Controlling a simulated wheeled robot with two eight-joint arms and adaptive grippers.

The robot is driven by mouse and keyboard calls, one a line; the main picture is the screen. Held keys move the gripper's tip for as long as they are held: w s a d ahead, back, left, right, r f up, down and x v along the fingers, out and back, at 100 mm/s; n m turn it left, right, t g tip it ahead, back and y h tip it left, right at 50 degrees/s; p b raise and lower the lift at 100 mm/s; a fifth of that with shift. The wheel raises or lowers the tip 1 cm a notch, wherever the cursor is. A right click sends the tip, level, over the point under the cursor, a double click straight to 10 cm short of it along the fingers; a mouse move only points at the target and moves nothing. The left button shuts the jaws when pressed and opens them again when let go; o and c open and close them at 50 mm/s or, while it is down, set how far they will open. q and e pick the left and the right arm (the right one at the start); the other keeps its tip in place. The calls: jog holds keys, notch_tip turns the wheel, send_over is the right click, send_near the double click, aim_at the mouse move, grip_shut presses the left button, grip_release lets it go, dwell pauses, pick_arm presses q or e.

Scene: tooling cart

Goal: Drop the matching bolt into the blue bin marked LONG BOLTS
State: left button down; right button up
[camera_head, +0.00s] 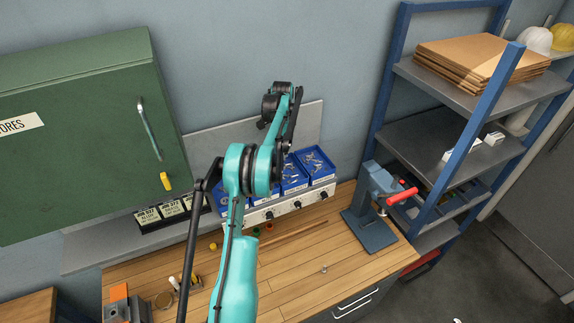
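Blue bins with metal parts in them stand in a row at the back of the bench, the rightmost (315,167) and one beside it (291,178). Their front labels are too small to read, so I cannot tell which is LONG BOLTS. A small metal piece (323,268), perhaps a bolt, is on the wooden bench top (300,260). My teal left arm rises from the bottom and covers part of the row. Its dark end, with the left gripper (290,125), is above the bins; the fingers are not clear. My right gripper is out of view.
A blue-grey press (377,210) with a red handle stands at the bench's right end. A green cabinet (80,130) hangs at left, above black label cards (160,213). A blue-framed shelf (440,145) is at right. Small loose parts lie left of the arm.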

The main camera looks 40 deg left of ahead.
aim_at(283, 160)
pick_arm(q)
jog(key=f, duration=0.1)
jog(key=f+b, duration=0.1)
jog(key=f, duration=0.1)
jog(key=f+b, duration=0.1)
jog(key=shift+s+d+f, duration=0.15)
jog(key=shift+s+d, duration=0.05)
jog(key=shift+d, duration=0.05)
jog(key=shift+f+b, duration=0.3)
jog(key=shift+f, duration=0.2)
jog(key=shift+s+d, duration=0.1)
jog(key=shift+s, duration=0.1)
jog(key=c, duration=1.6)
grip_release()
jog(key=shift+w, duration=0.1)
jog(key=shift+o, duration=0.2)
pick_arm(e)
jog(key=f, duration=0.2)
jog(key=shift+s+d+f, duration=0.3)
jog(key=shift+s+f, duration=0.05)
